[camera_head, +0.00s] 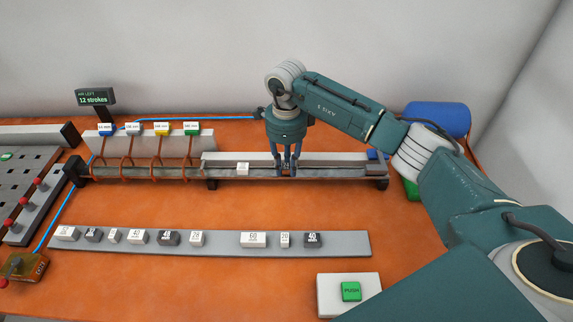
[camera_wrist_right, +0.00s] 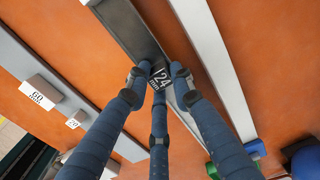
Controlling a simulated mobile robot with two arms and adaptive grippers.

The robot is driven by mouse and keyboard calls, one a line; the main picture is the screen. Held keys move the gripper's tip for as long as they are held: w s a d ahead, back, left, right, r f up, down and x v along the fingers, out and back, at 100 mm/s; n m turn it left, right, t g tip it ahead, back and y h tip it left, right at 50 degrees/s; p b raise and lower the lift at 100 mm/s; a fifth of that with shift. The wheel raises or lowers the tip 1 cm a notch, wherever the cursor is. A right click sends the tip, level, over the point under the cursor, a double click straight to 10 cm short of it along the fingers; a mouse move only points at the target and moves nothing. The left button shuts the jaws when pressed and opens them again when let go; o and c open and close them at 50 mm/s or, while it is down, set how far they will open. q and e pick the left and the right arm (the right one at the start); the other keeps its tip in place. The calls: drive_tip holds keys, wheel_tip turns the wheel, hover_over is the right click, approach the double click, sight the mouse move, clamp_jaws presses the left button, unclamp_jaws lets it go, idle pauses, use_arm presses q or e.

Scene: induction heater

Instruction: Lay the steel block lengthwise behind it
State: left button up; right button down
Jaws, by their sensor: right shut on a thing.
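My right gripper (camera_head: 286,173) reaches down into the long grey channel (camera_head: 332,171) at the back of the table. Its fingers are shut on a dark block marked 24 mm (camera_wrist_right: 162,80), seen between the fingertips in the right wrist view. The fingers hide most of this block, and I cannot tell whether it rests on the channel floor. A light block (camera_head: 243,169) sits in the same channel, to the left of the gripper, with a gap between them. My left gripper is not in view.
Several orange coils (camera_head: 158,160) with coloured tags stand around the channel's left part. A grey rack (camera_head: 340,243) in front holds several light and dark marked blocks. A green push button (camera_head: 351,291) is at the front right.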

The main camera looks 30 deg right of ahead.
drive_tip(key=c, duration=1.4)
unclamp_jaws()
drive_tip(key=shift+f, duration=0.1)
wheel_tip(320, 180, up, 12)
